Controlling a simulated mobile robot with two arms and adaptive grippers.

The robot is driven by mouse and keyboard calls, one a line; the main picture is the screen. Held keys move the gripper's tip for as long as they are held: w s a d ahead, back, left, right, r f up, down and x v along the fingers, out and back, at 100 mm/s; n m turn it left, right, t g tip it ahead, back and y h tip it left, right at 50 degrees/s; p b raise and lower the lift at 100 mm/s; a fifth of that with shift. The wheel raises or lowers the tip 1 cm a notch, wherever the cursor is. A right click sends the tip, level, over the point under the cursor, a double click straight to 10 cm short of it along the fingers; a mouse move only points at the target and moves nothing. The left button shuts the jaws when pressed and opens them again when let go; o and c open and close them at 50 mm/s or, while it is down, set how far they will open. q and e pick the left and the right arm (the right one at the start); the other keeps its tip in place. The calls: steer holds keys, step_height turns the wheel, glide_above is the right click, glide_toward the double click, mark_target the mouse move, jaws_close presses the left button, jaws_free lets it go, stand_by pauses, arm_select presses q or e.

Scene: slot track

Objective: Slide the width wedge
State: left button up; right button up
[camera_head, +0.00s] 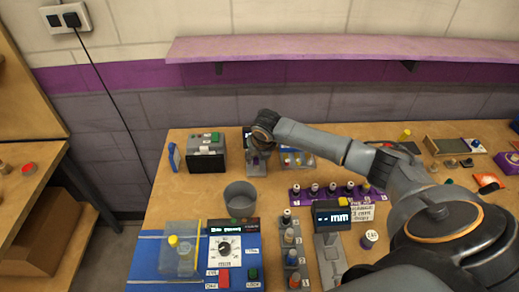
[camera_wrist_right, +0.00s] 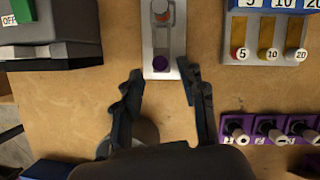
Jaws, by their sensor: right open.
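I cannot tell for sure which part is the width wedge. The plate shows below my right gripper in the head view (camera_head: 256,168), partly covered by it. My right gripper (camera_wrist_right: 159,72) is open, its two fingers apart on either side of the plate's near end, with nothing held. It also shows in the head view (camera_head: 261,147). My left gripper is not in view.
A grey cup (camera_head: 241,196) stands just in front of the plate. A black-and-grey box with a green switch (camera_head: 206,155) is to the left. A purple rack of knobs (camera_head: 335,193) and an "mm" display (camera_head: 332,216) are to the right.

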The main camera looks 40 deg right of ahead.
steer(key=v, duration=1)
